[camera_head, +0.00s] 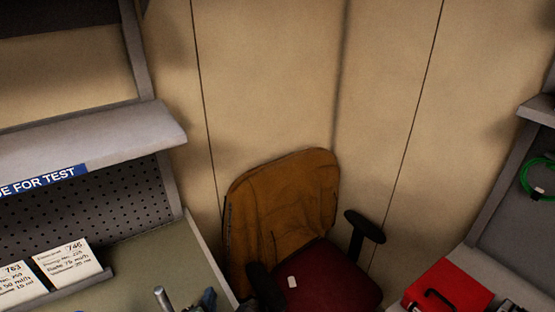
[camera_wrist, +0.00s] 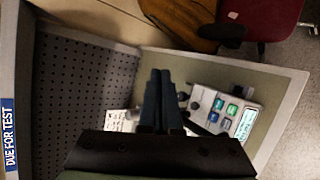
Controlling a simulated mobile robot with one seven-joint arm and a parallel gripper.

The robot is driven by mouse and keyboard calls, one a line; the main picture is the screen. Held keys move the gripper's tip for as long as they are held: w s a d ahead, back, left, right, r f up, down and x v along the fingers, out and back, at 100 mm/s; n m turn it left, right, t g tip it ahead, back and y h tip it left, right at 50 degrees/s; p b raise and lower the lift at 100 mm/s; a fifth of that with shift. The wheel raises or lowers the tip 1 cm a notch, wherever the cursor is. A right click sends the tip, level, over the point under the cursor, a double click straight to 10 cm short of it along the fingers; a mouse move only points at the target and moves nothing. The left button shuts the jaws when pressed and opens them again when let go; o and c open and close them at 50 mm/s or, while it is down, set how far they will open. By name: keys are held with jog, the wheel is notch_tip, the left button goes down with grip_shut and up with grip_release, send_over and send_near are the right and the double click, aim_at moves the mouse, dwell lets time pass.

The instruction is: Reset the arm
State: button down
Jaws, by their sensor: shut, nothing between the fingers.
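My gripper (camera_wrist: 160,80) shows in the wrist view with its two dark fingers together and nothing between them. It points out over a bench top (camera_wrist: 272,76) with a pegboard back. An infusion pump (camera_wrist: 222,112) with coloured buttons and a small screen is on the bench, to the right of my fingers. The fingers and the dark gripper body hide part of the bench and of a white card (camera_wrist: 120,121). In the head view my gripper cannot be made out; only small parts of objects show at the bottom edge.
A shelf labelled "DUE FOR TEST" (camera_head: 40,180) overhangs the bench at left. Cards (camera_head: 66,262) stand on a ledge. A chair (camera_head: 282,215) with a brown back stands in the corner. A red box (camera_head: 447,287) and a green cable (camera_head: 530,178) are at right.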

jog(key=w+d+r+m+t+b, duration=0.2)
jog(key=r+m, duration=0.2)
jog(key=r, duration=0.4)
jog(key=w+d+r+m+t+b, duration=0.1)
jog(key=d+r+m+t, duration=0.2)
jog(key=r, duration=0.5)
jog(key=w+d+r+m+t+b, duration=0.1)
jog(key=w+r+m+t+b, duration=0.1)
jog(key=r+m, duration=0.4)
jog(key=s+d+r+m+t+b, duration=0.1)
jog(key=s+d+r+m+t, duration=0.1)
jog(key=r, duration=0.5)
jog(key=s+d+r+m+t+h+b, duration=0.1)
jog(key=s+d+r+m+t, duration=0.2)
jog(key=s+r+m, duration=0.3)
jog(key=s+d+r+m+t+h+b, duration=0.1)
jog(key=s+d+r+m+t+b, duration=0.1)
jog(key=s+r, duration=0.4)
notch_tip(320, 180, up, 4)
jog(key=shift+d+f+m+t, duration=0.15)
jog(key=shift+d+m+t, duration=0.3)
jog(key=shift+m+t, duration=0.5)
jog(key=shift+s+f, duration=0.1)
